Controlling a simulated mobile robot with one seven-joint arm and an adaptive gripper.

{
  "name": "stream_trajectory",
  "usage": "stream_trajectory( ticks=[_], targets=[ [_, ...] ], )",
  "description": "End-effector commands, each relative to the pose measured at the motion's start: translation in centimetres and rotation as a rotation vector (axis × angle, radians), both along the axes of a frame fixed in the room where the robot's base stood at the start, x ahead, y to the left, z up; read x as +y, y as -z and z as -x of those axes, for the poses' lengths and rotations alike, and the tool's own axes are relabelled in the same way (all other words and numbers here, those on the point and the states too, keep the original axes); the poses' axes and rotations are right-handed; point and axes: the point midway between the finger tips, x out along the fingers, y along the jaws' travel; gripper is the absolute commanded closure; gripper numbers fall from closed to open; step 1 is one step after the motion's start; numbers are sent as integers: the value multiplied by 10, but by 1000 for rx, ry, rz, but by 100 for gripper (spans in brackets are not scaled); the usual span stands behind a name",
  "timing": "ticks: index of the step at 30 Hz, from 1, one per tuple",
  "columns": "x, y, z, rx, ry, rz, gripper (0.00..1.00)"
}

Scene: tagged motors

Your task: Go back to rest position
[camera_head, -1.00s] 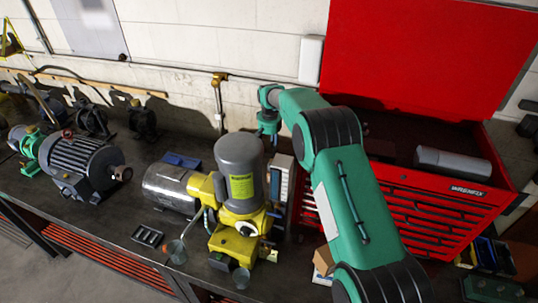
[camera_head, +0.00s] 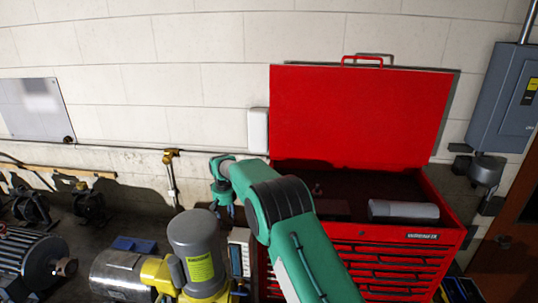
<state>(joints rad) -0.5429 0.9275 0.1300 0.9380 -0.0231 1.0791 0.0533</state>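My green arm reaches up from the bottom of the head view, in front of the red tool chest. Its end, with my gripper (camera_head: 226,212), points down above the bench, just behind the grey-topped yellow motor. The gripper is small and dark here, and I cannot tell whether its fingers are open or shut. I see nothing clearly held in it. The grey and yellow motor (camera_head: 196,245) stands upright on the bench, cut off by the bottom edge.
The red tool chest (camera_head: 420,258) stands open with a grey cylinder (camera_head: 403,211) in its top. A dark motor (camera_head: 32,262) and a silver cylinder (camera_head: 115,272) are at left. A grey electrical box (camera_head: 503,98) hangs on the right wall. A blue bin (camera_head: 133,244) lies behind the silver cylinder.

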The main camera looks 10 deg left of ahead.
Motion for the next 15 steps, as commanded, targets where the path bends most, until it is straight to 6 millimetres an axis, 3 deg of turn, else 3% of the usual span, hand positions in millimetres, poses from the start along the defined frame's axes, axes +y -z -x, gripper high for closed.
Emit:
stream_trajectory(
  ticks=[8, 15],
  targets=[
    [-13, -37, 4, -15, 22, -22, 61],
    [-39, -103, 20, -38, 61, -62, 61]
  ],
)
